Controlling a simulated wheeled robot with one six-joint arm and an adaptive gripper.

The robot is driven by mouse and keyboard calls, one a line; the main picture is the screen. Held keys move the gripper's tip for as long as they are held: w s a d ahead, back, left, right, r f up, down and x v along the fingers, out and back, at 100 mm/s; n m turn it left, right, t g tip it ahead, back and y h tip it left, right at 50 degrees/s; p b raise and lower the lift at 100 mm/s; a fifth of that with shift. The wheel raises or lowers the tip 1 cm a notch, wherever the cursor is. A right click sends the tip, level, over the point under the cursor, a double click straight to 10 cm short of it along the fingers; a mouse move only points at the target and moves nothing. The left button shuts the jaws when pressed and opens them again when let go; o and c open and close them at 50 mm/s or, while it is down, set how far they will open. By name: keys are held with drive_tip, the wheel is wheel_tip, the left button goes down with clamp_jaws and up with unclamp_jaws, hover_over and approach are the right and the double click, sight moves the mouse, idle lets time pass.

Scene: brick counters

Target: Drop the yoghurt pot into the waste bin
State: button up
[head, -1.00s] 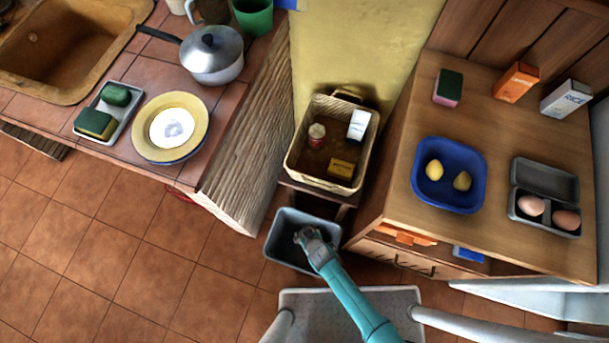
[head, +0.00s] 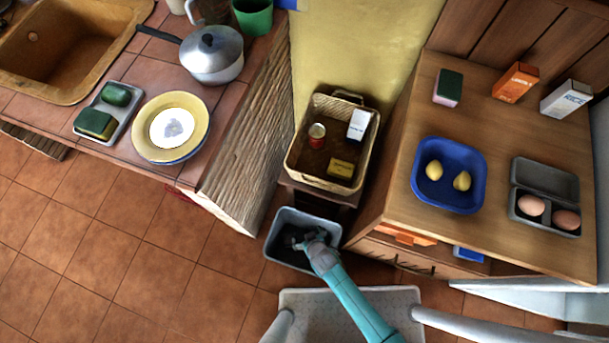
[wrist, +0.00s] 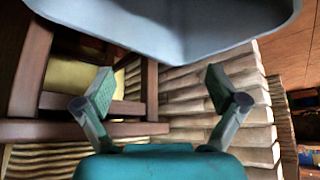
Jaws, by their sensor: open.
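The waste bin (head: 270,246) is a grey open tub on the floor, below the shelf with the basket. My gripper (head: 304,240) is over the bin's opening in the head view. In the wrist view my gripper (wrist: 160,88) has its two fingers wide apart with nothing between them. A smooth blue-grey bin wall (wrist: 165,35) fills the top of that view. I cannot make out a yoghurt pot in either view. The inside of the bin is dark and partly covered by my gripper and arm.
A basket (head: 291,160) holds a red-and-white tin (head: 316,136), a white carton (head: 358,125) and a yellow box (head: 341,169) on a low shelf (head: 318,193) behind the bin. Counters stand on both sides. Tiled floor (head: 150,255) left of the bin is clear.

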drive_tip(key=v, duration=0.9)
drive_tip(key=shift+r, duration=0.1)
